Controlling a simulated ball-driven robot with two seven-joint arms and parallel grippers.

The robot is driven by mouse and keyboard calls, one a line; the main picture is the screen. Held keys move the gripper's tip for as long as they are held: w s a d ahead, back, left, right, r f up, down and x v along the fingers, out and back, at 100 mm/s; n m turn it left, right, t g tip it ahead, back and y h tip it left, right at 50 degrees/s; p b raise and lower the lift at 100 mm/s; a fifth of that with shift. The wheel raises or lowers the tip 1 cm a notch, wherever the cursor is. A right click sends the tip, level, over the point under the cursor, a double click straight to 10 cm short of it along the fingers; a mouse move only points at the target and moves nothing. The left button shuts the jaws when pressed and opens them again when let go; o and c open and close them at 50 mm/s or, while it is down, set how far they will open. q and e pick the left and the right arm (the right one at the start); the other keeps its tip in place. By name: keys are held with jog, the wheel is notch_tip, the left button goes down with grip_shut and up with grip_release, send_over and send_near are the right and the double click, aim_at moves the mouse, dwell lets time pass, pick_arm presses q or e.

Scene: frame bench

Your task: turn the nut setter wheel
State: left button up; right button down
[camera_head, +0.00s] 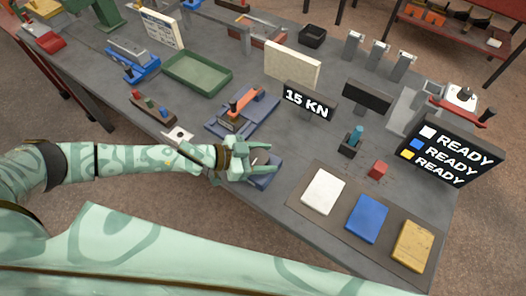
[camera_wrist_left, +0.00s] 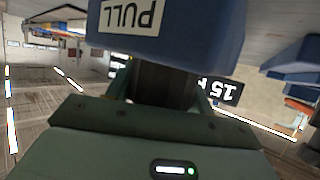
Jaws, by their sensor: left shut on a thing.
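My left gripper (camera_head: 262,160) is over the front edge of the bench, at a small blue device (camera_head: 264,182) that it partly hides. In the left wrist view, the gripper's two fingers (camera_wrist_left: 162,90) are shut on a dark round part (camera_wrist_left: 165,84), which seems to be the nut setter wheel. This part joins a blue body (camera_wrist_left: 200,30) with a white label reading PULL, upside down in that view. The fingers and palm cover much of the wheel. My right gripper is not in view.
A blue fixture (camera_head: 262,115) with an orange part stands just behind the gripper, near a "15 KN" sign (camera_head: 309,101). A dark mat (camera_head: 300,212) with white, blue and yellow blocks lies to the right. A green tray (camera_head: 197,86) is at the back left.

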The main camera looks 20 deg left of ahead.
pick_arm(q)
jog(key=shift+m+g+h, duration=0.4)
jog(key=shift+m, duration=0.1)
jog(key=o, duration=1)
jog(key=p+v, duration=0.1)
jog(key=v, duration=1.5)
jog(key=shift+r, duration=0.2)
